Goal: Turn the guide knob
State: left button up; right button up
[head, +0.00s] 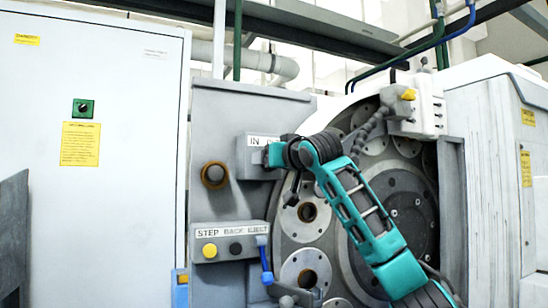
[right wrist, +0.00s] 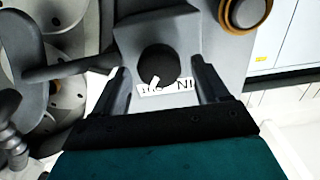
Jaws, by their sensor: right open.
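The guide knob (right wrist: 160,66) is a round black knob with a white pointer mark. It sits on a grey box (right wrist: 128,32) with a white label reading IN, upside down in the right wrist view, and a second word partly hidden. My right gripper (right wrist: 158,68) is open, its two dark fingers on either side of the knob, with visible gaps to both. In the head view the same box (head: 250,167) shows at the machine's front, with my right gripper (head: 276,155) at its right side; the knob is hidden there. My left gripper is not in view.
Below the box is a panel (head: 220,254) marked STEP, BACK, EJECT, with yellow and black buttons and a blue-handled lever (head: 266,265). A brown-ringed round part (head: 214,174) is to the left. The large ring wheel (head: 310,255) lies close by right. A white cabinet (head: 120,220) stands left.

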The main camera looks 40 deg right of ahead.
jog(key=shift+c, duration=0.4)
jog(key=c, duration=0.9)
jog(key=shift+c, duration=0.2)
jog(key=shift+n, duration=0.3)
jog(key=shift+a+f+n+p, duration=0.1)
jog(key=shift+n+p, duration=0.4)
jog(key=shift+n, duration=2.85)
jog(key=shift+a+n+p, duration=0.1)
jog(key=shift+n+p, duration=0.35)
jog(key=shift+n, duration=2.9)
